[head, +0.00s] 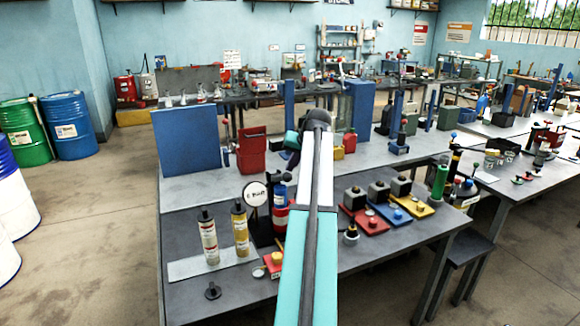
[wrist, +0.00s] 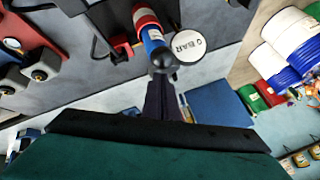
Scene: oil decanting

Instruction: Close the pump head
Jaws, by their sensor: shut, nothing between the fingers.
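A slim blue and red cylinder (wrist: 150,32) with a black rounded cap (wrist: 162,59) stands on the grey bench, likely the pump. It also shows in the head view (head: 281,196), partly hidden by my arm. A round white gauge marked "0 BAR" (wrist: 188,45) is beside it and also shows in the head view (head: 255,194). My gripper (wrist: 162,88) is shut and empty, its dark fingers pointing at the black cap. The tips look close to the cap; I cannot tell whether they touch it.
Two bottles (head: 209,237) (head: 241,228) stand on a pale mat left of the gauge. Red, blue and yellow blocks (head: 365,219) (head: 388,212) (head: 413,206) with dark tops lie to the right. A large blue panel (head: 187,138) stands behind.

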